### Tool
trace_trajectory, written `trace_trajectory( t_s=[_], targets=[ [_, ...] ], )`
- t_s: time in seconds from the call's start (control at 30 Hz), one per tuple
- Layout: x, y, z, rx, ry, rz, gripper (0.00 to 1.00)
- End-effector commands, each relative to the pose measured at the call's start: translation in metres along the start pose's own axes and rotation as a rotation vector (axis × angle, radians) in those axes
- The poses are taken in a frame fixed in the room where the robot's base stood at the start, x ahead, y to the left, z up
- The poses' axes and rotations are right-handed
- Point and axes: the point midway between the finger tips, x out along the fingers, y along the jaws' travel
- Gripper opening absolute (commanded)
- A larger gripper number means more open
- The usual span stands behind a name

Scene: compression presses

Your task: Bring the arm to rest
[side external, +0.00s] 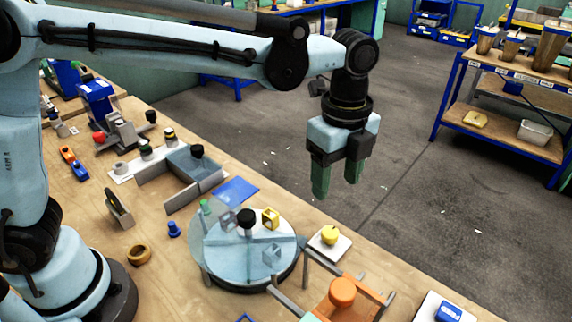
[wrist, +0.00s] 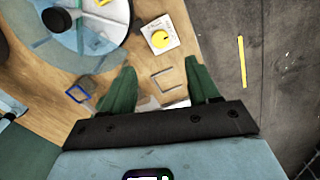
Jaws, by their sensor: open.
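My gripper (side external: 337,178) hangs from the outstretched arm in the side external view, pointing down with its green fingers apart. It is high above the table's far edge, with the floor behind it in the picture. In the wrist view the two green fingers of my gripper (wrist: 160,90) are spread, with nothing between them. Below the fingers are the wooden table (wrist: 190,25) and, to the right, the grey floor.
A round clear-topped turntable (side external: 275,232) with small blocks stands on the table (side external: 150,205). Near it are a yellow knob on a white plate (side external: 325,252) and an orange press (side external: 345,300). A shelf (side external: 500,130) stands across the open floor.

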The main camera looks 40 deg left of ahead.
Motion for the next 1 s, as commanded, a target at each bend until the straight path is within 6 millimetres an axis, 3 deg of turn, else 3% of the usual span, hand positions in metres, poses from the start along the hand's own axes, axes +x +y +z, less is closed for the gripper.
trace_trajectory(
  t_s=[0.17, 0.53, 0.8, 1.0],
  targets=[
    [-0.005, 0.006, 0.014, -0.095, 0.007, -0.030, 0.60],
    [-0.024, 0.060, 0.099, -0.818, 0.112, -0.261, 0.60],
    [-0.013, 0.111, 0.147, -1.365, 0.259, -0.436, 0.60],
    [0.002, 0.138, 0.169, -1.662, 0.374, -0.534, 0.60]
  ],
)
